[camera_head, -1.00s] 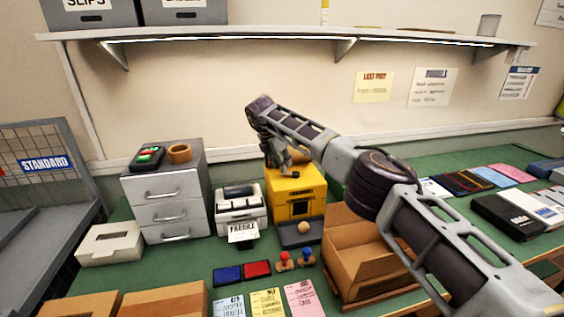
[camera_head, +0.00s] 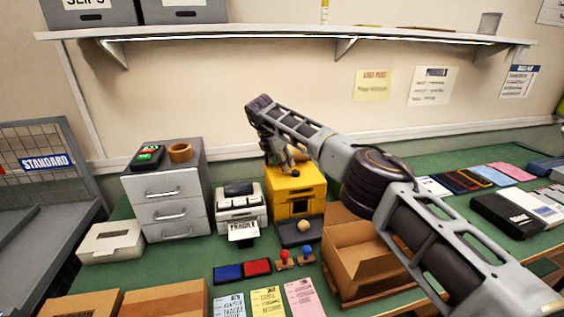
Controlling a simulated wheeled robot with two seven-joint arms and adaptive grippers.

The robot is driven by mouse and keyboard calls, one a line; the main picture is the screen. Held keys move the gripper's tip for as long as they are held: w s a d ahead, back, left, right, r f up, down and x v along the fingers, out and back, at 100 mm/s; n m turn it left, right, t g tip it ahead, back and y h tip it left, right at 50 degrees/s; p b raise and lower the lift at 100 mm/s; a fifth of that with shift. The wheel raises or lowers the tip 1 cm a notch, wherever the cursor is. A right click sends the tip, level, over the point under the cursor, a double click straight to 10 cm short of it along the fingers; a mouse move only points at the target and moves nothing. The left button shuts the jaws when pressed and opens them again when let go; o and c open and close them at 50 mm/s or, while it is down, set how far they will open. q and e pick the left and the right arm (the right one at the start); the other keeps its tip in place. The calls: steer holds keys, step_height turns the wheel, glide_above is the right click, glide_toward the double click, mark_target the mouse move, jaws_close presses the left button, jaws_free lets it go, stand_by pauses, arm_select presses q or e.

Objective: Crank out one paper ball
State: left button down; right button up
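The yellow box-shaped dispenser (camera_head: 296,191) stands on the green bench with a dark opening in its front. A small dark knob (camera_head: 295,174) shows at its top, just below my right gripper. A dark grey tray (camera_head: 287,237) sits in front of it, and a tan ball (camera_head: 303,226) rests there. My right gripper (camera_head: 282,163) points down at the dispenser's top, close to the knob. Its fingers are small and partly hidden by my arm, so I cannot tell if they are open or touching the knob. My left gripper is not in view.
A white label printer (camera_head: 240,203) and grey drawers (camera_head: 168,212) stand left of the dispenser. An open cardboard box (camera_head: 357,250) lies right, below my arm. Two stamps (camera_head: 285,259), ink pads (camera_head: 257,267) and coloured cards (camera_head: 267,301) lie in front. A shelf (camera_head: 290,36) hangs above.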

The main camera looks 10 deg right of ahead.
arm_select(q)
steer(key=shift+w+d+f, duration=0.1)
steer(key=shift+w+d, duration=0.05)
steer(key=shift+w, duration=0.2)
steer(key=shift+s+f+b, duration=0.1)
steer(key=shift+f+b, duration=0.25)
steer(key=shift+b, duration=0.1)
arm_select(e)
steer(key=shift+s+f+n, duration=0.1)
steer(key=shift+s+n, duration=0.05)
steer(key=shift+n, duration=0.25)
